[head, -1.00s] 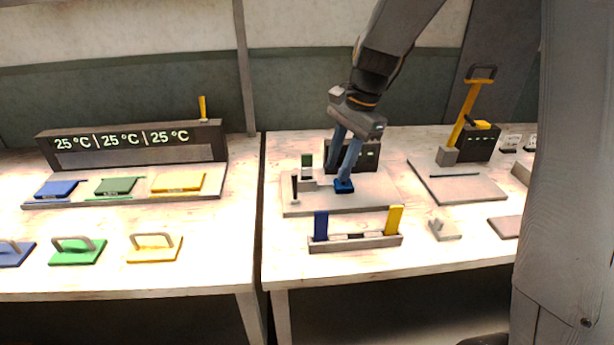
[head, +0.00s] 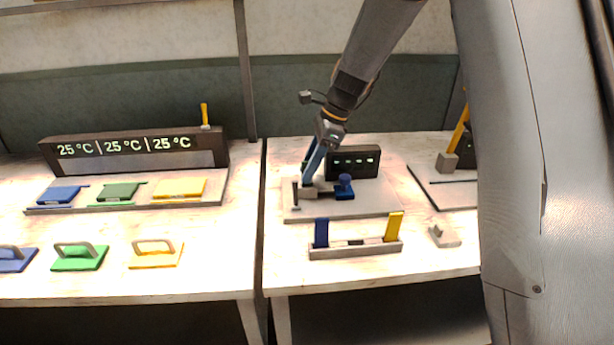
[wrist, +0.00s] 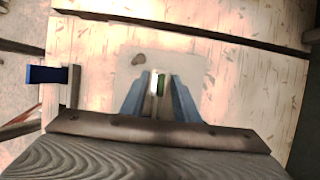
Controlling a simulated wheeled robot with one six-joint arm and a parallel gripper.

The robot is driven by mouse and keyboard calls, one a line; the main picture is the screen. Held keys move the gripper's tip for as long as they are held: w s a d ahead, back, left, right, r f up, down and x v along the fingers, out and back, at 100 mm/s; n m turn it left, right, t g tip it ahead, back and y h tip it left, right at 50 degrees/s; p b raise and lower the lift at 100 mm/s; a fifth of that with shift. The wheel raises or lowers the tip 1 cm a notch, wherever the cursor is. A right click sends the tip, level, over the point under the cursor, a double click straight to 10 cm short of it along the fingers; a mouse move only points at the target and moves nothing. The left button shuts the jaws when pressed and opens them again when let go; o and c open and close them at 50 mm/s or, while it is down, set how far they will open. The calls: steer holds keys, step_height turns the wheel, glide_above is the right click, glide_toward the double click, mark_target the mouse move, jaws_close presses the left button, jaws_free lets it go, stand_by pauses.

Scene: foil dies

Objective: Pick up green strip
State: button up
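The green strip (wrist: 161,85) stands between my two blue fingers in the wrist view, with a pale piece beside it. In the head view only a dark green sliver (head: 304,164) shows beside the fingers, at the left of a grey plate (head: 350,208). My gripper (head: 309,178) points down there. Its fingers (wrist: 159,82) look apart on either side of the strip, with a gap to each side. The strip's lower part is hidden.
A rack (head: 355,250) in front holds a blue strip (head: 321,232) and a yellow strip (head: 394,226), its middle bare. A blue-knobbed piece (head: 345,187) and a black display box (head: 353,162) stand close to my gripper.

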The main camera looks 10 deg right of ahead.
steer(key=shift+a+f, duration=0.15)
steer(key=shift+f, duration=0.35)
jaws_close()
